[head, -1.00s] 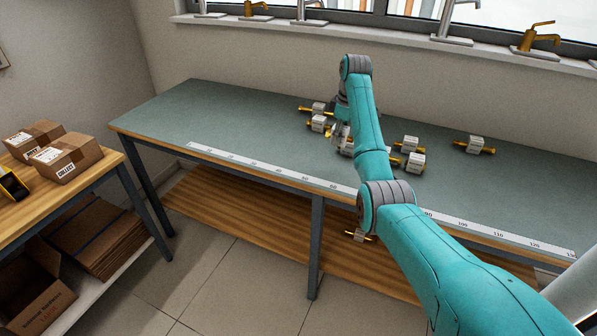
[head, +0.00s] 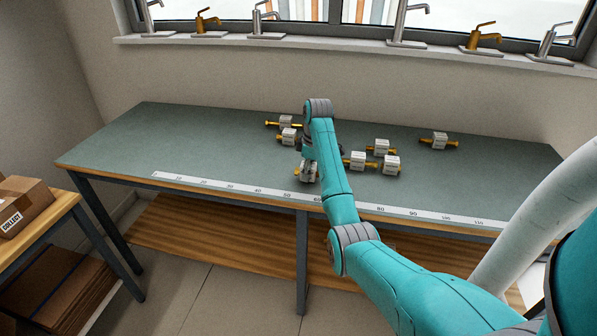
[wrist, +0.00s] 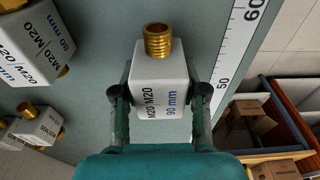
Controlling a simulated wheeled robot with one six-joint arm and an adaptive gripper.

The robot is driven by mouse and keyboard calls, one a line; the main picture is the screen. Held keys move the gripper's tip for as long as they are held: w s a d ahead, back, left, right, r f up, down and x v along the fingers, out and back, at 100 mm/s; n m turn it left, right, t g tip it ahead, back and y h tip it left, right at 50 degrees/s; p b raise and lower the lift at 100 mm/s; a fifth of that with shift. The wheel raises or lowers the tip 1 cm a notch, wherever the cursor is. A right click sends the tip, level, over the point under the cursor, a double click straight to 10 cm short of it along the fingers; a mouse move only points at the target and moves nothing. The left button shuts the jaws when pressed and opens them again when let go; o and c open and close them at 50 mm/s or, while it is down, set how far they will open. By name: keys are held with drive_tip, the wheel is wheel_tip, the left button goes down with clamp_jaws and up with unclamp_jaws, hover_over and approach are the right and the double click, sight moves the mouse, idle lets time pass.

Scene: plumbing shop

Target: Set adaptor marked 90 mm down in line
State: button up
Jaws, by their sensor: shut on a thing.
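The adaptor marked 90 mm (wrist: 160,75) is a white block with "M20/M20" in black, "90 mm" in blue and a brass threaded end. My gripper (wrist: 160,94) is shut on it, one finger on each side. In the head view the held adaptor (head: 308,174) is at the front of the bench, just behind the ruler strip (head: 238,188). The wrist view shows the ruler's 50 and 60 marks beside it. Whether its underside touches the bench I cannot tell. My arm hides part of the scene there.
Several similar adaptors lie on the grey-green bench (head: 180,140): two behind my gripper (head: 287,136), three to its right (head: 381,147), one farther right (head: 438,140). The bench's left part is clear. Taps line the sill behind. A side table holds a carton (head: 20,205).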

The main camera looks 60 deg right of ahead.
drive_tip(key=shift+f, duration=0.4)
drive_tip(key=shift+f, duration=0.1)
drive_tip(key=o, duration=1.2)
